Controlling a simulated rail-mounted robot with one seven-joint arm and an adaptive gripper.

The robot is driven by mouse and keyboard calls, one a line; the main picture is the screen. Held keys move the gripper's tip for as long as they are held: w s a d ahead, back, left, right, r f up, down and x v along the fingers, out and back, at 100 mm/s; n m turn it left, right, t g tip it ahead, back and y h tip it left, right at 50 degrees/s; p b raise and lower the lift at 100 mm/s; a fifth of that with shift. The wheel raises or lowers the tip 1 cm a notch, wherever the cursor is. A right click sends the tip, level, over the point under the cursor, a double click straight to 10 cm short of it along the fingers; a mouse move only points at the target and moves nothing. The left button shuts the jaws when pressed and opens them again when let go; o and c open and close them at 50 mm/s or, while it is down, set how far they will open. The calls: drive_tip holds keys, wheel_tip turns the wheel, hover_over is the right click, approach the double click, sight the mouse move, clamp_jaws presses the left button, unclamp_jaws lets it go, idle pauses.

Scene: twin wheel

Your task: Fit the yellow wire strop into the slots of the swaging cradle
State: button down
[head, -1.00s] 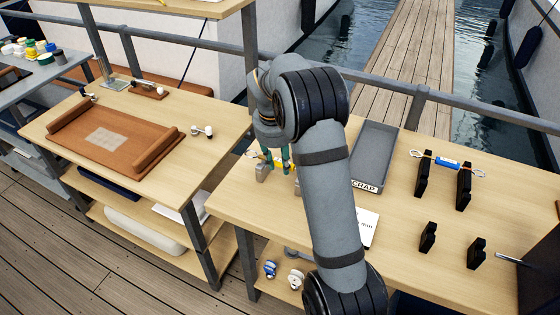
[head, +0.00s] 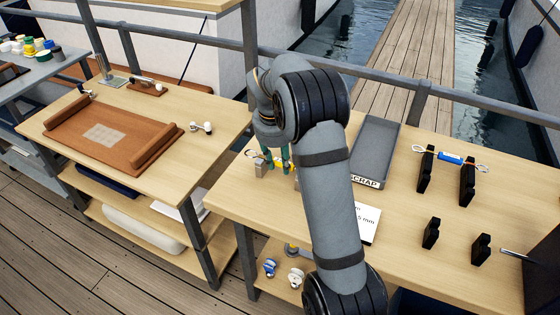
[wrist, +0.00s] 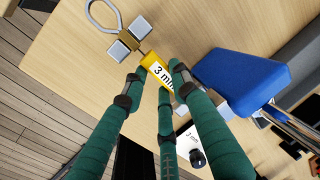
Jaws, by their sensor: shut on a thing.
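The yellow wire strop, with its yellow "3 mm" tag (wrist: 163,72) in the wrist view, is between the green fingers of my gripper (wrist: 160,88), which is shut on it. Its wire eye (wrist: 104,14) sticks out beyond one slotted silver post of the swaging cradle (wrist: 128,40); the strop's line runs through the gap between the two block halves. How deep it sits there I cannot tell. In the head view my gripper (head: 280,158) is low at the near bench, beside a cradle post (head: 261,169). My arm hides most of the other end.
A grey scrap tray (head: 375,145) stands right of my arm. Black stands (head: 425,172) hold another strop with a blue sleeve (head: 450,158); lower black stands (head: 431,233) are empty. A blue block-like part (wrist: 240,78) is close to my fingers. A brown padded tray (head: 115,145) lies on the left bench.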

drive_tip(key=shift+f, duration=0.25)
drive_tip(key=c, duration=1.3)
unclamp_jaws()
drive_tip(key=v, duration=1.2)
